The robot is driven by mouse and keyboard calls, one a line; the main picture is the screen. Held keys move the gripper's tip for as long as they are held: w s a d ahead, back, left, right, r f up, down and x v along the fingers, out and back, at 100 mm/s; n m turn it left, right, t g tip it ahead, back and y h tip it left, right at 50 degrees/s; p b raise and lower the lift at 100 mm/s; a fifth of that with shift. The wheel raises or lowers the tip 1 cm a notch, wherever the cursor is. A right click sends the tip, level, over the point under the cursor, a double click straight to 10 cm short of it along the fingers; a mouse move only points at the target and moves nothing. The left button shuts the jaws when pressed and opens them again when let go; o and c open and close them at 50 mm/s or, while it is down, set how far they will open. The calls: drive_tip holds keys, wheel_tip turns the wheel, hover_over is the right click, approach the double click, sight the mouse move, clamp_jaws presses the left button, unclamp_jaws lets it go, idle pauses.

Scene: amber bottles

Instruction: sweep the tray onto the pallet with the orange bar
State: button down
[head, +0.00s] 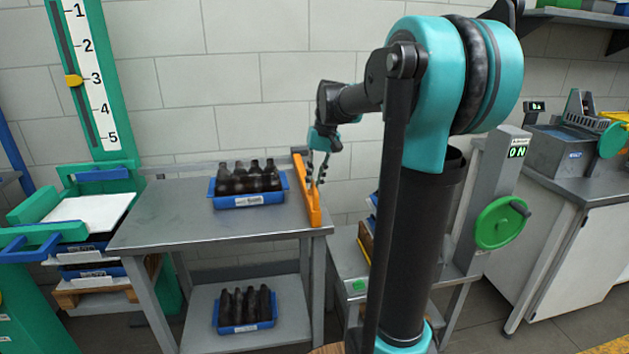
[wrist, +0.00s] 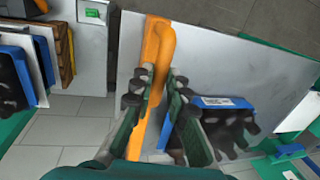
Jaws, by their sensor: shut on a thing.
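The blue tray (head: 248,200) of dark bottles (head: 250,178) stands on the upper top of the grey metal table (head: 160,220). The orange bar (head: 314,205) lies along the right end of that top, to the right of the tray, with a small gap between them. My gripper (head: 318,180) is shut on the bar. In the wrist view the bar (wrist: 152,50) runs between the fingers (wrist: 158,82), and the tray (wrist: 222,102) is partly hidden behind them. A wooden pallet (head: 95,297) sits at the left under stacked blue trays and a white sheet (head: 92,211).
A second blue tray (head: 246,326) with bottles stands on the lower shelf. A green post with a numbered scale (head: 92,80) rises at the left, its yellow pointer near 3. A green handwheel (head: 501,223) is at the right. The table top left of the tray is clear.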

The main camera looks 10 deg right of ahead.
drive_tip(key=shift+a, duration=0.1)
drive_tip(key=a, duration=6.1)
drive_tip(key=shift+a, duration=0.25)
drive_tip(key=shift+r, duration=0.1)
drive_tip(key=c, duration=1.5)
unclamp_jaws()
drive_tip(key=shift+a, duration=0.1)
drive_tip(key=r, duration=0.4)
drive_tip(key=d+r, duration=0.1)
drive_tip(key=r, duration=0.2)
drive_tip(key=d+r, duration=0.1)
drive_tip(key=r, duration=0.3)
drive_tip(key=shift+d+r, duration=0.2)
drive_tip(key=shift+r, duration=0.1)
drive_tip(key=shift+s, duration=0.15)
